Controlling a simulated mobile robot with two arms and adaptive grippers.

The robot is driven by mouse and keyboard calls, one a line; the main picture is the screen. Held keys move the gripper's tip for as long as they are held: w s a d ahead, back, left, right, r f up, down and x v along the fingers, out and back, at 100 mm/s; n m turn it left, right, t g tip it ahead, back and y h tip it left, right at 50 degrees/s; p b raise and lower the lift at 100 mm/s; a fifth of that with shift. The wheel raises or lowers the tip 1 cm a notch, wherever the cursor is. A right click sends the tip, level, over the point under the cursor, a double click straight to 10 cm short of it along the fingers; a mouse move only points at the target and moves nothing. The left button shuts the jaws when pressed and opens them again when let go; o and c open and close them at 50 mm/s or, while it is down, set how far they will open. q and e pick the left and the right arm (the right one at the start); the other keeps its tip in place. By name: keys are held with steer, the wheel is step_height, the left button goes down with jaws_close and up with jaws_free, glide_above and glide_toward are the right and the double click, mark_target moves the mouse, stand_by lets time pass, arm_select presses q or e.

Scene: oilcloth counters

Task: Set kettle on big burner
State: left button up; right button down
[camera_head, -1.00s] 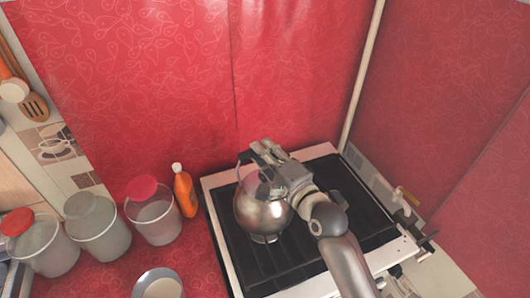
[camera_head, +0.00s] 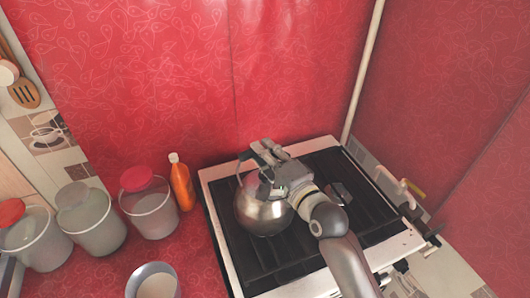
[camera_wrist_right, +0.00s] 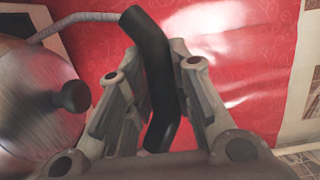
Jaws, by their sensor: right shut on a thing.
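The shiny metal kettle (camera_head: 263,212) is over the left part of the black stove top (camera_head: 290,252). I cannot tell from this angle whether its base touches the grate. My right gripper (camera_head: 264,156) is shut on the kettle's dark handle, which shows between its fingers in the wrist view (camera_wrist_right: 155,75). The kettle's lid and black knob (camera_wrist_right: 75,96) are at the left of the wrist view. One burner (camera_head: 340,192) shows to the right of my gripper. Any burner under the kettle is hidden, so I cannot tell which it is. My left gripper is out of view.
An orange bottle (camera_head: 181,183) and several lidded jars, one with a red lid (camera_head: 148,208), stand left of the stove. A pot (camera_head: 155,284) is at the front. Red walls close the back and right.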

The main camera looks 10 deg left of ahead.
steer(key=shift+f+b, duration=0.25)
steer(key=shift+b, duration=0.05)
steer(key=c, duration=1.2)
jaws_free()
steer(key=shift+f, duration=0.1)
steer(key=shift+o, duration=0.2)
steer(key=shift+f, duration=0.3)
steer(key=v, duration=1.2)
steer(key=shift+r, duration=0.15)
